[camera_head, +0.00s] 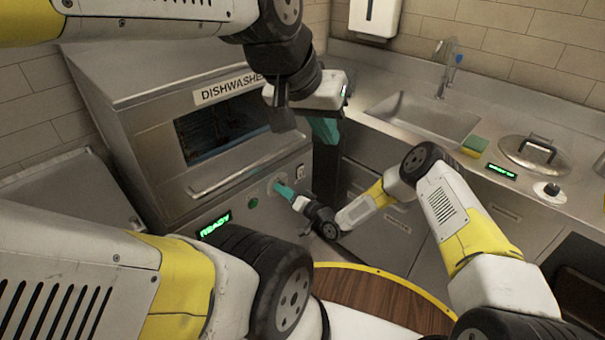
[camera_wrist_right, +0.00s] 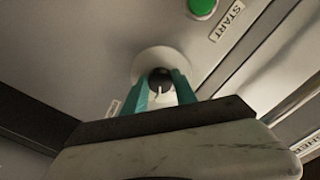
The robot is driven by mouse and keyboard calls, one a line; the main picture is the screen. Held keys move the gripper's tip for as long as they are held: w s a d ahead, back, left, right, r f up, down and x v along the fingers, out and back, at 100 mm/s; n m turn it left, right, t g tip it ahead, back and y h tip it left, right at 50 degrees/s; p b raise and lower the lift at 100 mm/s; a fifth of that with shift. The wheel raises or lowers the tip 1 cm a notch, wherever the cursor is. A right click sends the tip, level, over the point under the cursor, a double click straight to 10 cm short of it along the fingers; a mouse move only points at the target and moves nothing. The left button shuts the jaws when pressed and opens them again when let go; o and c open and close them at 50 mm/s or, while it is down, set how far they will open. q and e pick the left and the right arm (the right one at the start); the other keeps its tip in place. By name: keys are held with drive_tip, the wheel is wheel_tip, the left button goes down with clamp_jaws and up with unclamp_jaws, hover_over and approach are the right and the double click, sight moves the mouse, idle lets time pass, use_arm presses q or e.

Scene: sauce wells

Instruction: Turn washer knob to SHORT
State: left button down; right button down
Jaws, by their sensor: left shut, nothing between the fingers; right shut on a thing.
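The washer knob (camera_wrist_right: 160,79) is dark with a pale pointer line, set on a round light plate on the dishwasher (camera_head: 150,130) front. In the right wrist view the pointer line runs toward the bottom of the picture. My right gripper (camera_wrist_right: 163,88) has its teal fingers on both sides of the knob, shut on it. In the head view the right gripper (camera_head: 283,189) reaches the panel and hides most of the knob. No SHORT label is readable. My left gripper (camera_head: 325,131) is shut and empty, raised in front of the dishwasher's right side.
A green button (camera_wrist_right: 202,7) with a START label (camera_wrist_right: 228,20) is beside the knob. A green READY display (camera_head: 215,225) sits left on the panel. The door handle (camera_head: 245,175) runs above. A sink (camera_head: 425,117), sponge (camera_head: 475,145) and lidded pot (camera_head: 527,155) are on the counter at right.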

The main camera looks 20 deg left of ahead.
drive_tip(key=shift+m, duration=1.1)
drive_tip(key=c, duration=1)
unclamp_jaws()
drive_tip(key=v, duration=0.7)
drive_tip(key=shift+d, duration=0.4)
drive_tip(key=shift+s, duration=0.1)
